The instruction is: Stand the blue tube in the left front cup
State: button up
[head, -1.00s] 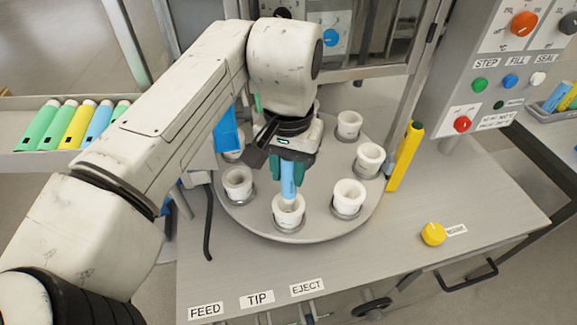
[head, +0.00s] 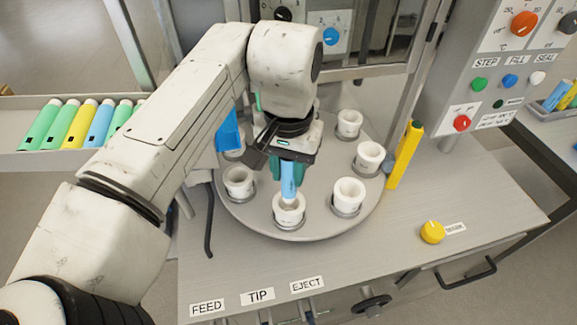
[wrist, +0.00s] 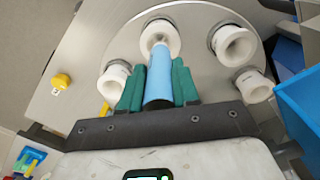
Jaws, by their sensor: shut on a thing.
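My gripper (head: 288,178) is shut on the blue tube (head: 288,184) and holds it about upright over the front cup of the round plate. The tube's lower end is at the mouth of this white cup (head: 289,215); I cannot tell how deep it reaches. In the wrist view my green fingers (wrist: 158,85) clasp the blue tube (wrist: 158,88) from both sides, and its tip overlaps the cup (wrist: 168,32). Another white cup (head: 238,187) stands empty to the left, and one (head: 348,198) stands empty to the right.
The round grey plate (head: 318,225) carries several cups. A yellow post (head: 405,160) stands at its right, a blue bin (head: 228,135) at its left. A tray (head: 25,165) with coloured tubes is at far left. A yellow knob (head: 433,232) sits on the clear right tabletop.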

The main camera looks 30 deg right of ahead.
aim_at(289, 184)
jog(key=shift+f, duration=0.15)
jog(key=shift+f+b, duration=0.7)
jog(key=shift+f, duration=1)
jog(key=shift+f, duration=0.15)
jog(key=o, duration=1.1)
jog(key=shift+c, duration=0.2)
notch_tip(289, 184, up, 11)
jog(key=shift+f+b, duration=0.1)
jog(key=shift+b, duration=0.35)
